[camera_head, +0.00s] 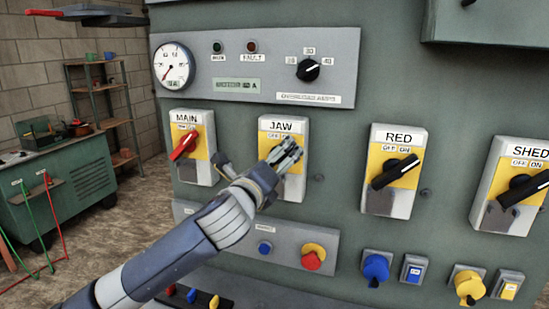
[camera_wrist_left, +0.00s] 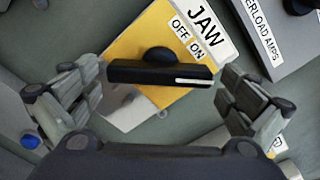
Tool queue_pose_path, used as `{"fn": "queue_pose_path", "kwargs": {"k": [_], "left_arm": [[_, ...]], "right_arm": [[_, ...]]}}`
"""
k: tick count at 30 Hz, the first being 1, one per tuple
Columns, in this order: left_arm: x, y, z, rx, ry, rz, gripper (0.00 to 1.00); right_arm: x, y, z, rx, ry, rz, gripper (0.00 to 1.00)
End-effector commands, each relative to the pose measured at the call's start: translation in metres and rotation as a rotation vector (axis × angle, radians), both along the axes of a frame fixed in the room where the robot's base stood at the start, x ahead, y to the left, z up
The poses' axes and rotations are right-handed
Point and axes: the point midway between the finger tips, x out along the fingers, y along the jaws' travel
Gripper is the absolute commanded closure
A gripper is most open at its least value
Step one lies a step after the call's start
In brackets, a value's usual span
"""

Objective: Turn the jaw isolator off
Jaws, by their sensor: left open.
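The jaw isolator (camera_head: 269,140) is a grey and yellow box labelled JAW, with OFF and ON marks, on the green panel. It also shows in the left wrist view (camera_wrist_left: 135,45). Its black handle (camera_wrist_left: 160,73) has a white line at one end, on the ON side. My left gripper (camera_head: 285,158) is in front of this isolator and covers most of the handle in the head view. In the left wrist view the open fingers (camera_wrist_left: 163,75) stand on either side of the handle, with gaps at both ends. My right gripper is in neither view.
The MAIN isolator (camera_head: 185,145) with a red handle is to the left. The RED (camera_head: 392,170) and SHED (camera_head: 512,185) isolators are to the right. A gauge plate (camera_head: 255,65) is above, and a button plate (camera_head: 255,235) is below.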

Motion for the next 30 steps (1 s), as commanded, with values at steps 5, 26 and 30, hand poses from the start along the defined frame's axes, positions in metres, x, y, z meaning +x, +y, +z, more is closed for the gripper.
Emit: {"fn": "queue_pose_path", "kwargs": {"k": [5,26,30], "left_arm": [[0.0078,-0.0022,0.0000,0.001,0.000,0.001,0.00],[0.0081,-0.0024,-0.0004,-0.014,0.005,0.001,0.31],[0.0080,-0.0026,0.0001,-0.057,0.019,0.001,0.31]], "right_arm": [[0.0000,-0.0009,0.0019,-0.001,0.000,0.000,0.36],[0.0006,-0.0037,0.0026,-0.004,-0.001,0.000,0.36],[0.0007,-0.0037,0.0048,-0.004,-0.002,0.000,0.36]]}}
